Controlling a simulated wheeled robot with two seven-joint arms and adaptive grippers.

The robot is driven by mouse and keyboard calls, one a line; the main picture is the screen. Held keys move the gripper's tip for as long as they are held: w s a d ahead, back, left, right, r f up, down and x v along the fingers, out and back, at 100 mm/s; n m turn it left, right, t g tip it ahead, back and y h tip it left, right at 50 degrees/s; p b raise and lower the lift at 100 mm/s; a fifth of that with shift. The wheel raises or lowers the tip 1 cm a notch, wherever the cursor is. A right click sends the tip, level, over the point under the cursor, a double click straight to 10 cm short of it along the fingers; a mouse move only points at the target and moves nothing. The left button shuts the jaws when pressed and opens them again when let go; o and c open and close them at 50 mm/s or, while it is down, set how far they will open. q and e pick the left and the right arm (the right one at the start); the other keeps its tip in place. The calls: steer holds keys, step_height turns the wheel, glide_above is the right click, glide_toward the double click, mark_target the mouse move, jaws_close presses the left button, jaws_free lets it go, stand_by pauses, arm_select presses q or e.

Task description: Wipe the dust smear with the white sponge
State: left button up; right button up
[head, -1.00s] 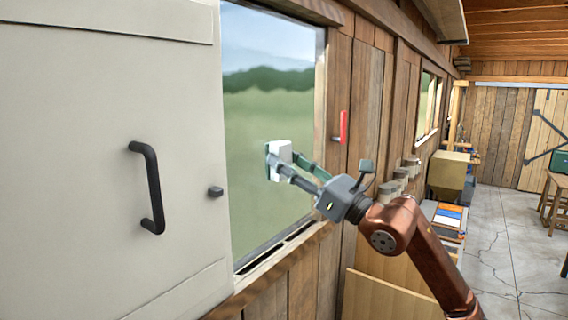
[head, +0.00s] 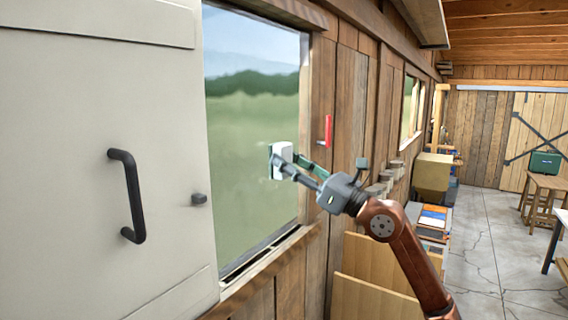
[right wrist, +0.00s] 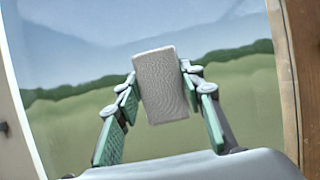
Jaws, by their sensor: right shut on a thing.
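The white sponge (head: 281,160) is a small pale block held at the window pane (head: 245,195). My right gripper (head: 284,162) is shut on it, with the fingers at its two sides. In the right wrist view the sponge (right wrist: 162,88) stands slightly tilted between the green-padded fingers (right wrist: 158,85), in front of the glass. It looks close to the glass, but I cannot tell whether it touches. I cannot make out the dust smear on the pane. My left gripper is not in view.
A cream cabinet door with a black handle (head: 130,195) stands close on the left. The wooden window frame and a red-handled thing (head: 328,130) on the wall are right of the sponge. Shelves with boxes (head: 432,215) line the wall; open floor (head: 495,250) lies at right.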

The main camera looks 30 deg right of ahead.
steer(key=shift+s+a+b, duration=0.55)
steer(key=shift+s+a, duration=0.15)
steer(key=shift+a, duration=1)
steer(key=shift+s+a+b, duration=0.6)
steer(key=shift+s+a, duration=0.05)
steer(key=shift+a, duration=1.05)
steer(key=shift+s+a+b, duration=0.55)
steer(key=shift+s+a, duration=0.15)
steer(key=shift+a, duration=1)
steer(key=shift+s+d+f+b, duration=0.2)
steer(key=shift+s+b, duration=0.15)
steer(key=shift+b, duration=0.25)
steer(key=s+b, duration=0.1)
steer(key=s+d+b, duration=0.1)
steer(key=s, duration=0.1)
steer(key=s+d+b, duration=0.1)
steer(key=s, duration=0.1)
steer(key=shift+r+b, duration=0.3)
steer(key=shift+b, duration=0.05)
steer(key=shift+w, duration=0.1)
